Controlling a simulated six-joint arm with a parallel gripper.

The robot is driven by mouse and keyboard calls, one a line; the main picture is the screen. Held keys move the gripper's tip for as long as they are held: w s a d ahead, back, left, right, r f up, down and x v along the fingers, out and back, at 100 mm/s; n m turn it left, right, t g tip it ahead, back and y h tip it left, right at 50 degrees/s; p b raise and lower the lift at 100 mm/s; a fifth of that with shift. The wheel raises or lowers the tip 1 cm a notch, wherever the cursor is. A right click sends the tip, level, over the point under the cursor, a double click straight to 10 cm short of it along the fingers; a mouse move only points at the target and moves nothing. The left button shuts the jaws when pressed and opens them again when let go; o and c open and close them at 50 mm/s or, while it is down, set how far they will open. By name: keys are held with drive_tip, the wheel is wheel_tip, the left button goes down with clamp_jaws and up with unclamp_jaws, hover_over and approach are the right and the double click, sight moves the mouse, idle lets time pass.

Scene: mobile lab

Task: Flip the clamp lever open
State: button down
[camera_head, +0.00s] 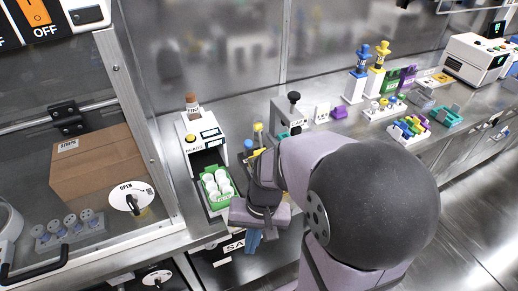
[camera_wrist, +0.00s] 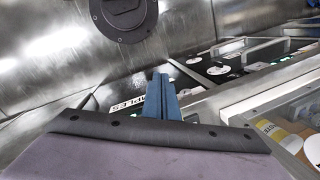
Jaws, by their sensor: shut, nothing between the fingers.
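No part is plainly labelled as the clamp lever. A white round dial marked OPEN with a dark lever-like piece (camera_head: 131,197) is on the left enclosure in the head view. A second white disc with a dark piece (camera_head: 156,278) is lower down. Which one is the clamp lever, I cannot tell. My gripper (camera_head: 254,240) is shut and empty, its blue fingers pointing down at the bench's front edge, right of both discs. The closed blue fingers (camera_wrist: 160,97) also show in the wrist view, apart from a white disc (camera_wrist: 218,70) and a cut-off disc (camera_wrist: 312,150) at right.
A white machine (camera_head: 200,135) holds a green tray (camera_head: 227,174) of white-capped vials close beside my gripper. A cardboard box (camera_head: 92,162) stands in the left enclosure. Racks and instruments line the bench to the right. The floor at lower right is clear.

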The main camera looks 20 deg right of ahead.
drive_tip(key=w+r+m+t+y, duration=0.1)
drive_tip(key=w+m+t+y, duration=0.15)
drive_tip(key=w+m, duration=0.4)
drive_tip(key=m+t, duration=1)
drive_tip(key=m, duration=0.9)
approach(246, 148)
drive_tip(key=shift+n+g, duration=0.25)
drive_tip(key=s+d, duration=0.1)
drive_tip(key=s+d+r, duration=0.2)
drive_tip(key=s, duration=0.1)
drive_tip(key=shift+d, duration=0.1)
drive_tip(key=shift+w, duration=0.1)
drive_tip(key=shift+p+x, duration=0.65)
drive_tip(key=shift+x, duration=4.4)
